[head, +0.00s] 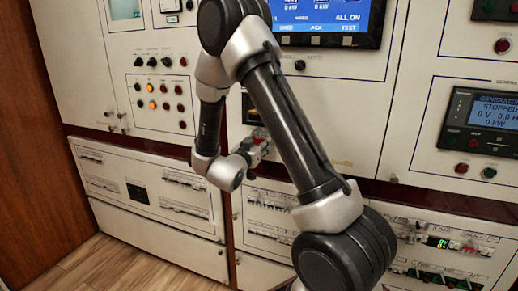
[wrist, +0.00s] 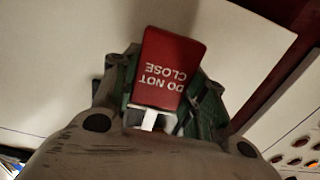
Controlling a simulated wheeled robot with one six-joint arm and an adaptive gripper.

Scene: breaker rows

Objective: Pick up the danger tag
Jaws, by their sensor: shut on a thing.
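The danger tag (wrist: 168,68) is a red plate with "DO NOT CLOSE" in white letters, upside down in the wrist view. A white part shows at its lower end. My gripper (wrist: 160,108) is shut on the tag, with a green-tinted finger on each side of it. The tag stands out in front of a pale panel.
A pale switchboard cabinet (head: 150,190) fills the head view, with breaker rows (head: 268,207) low down. A blue display (head: 330,18) and a generator panel (head: 482,118) are on the right. Wooden floor (head: 110,265) is clear at lower left.

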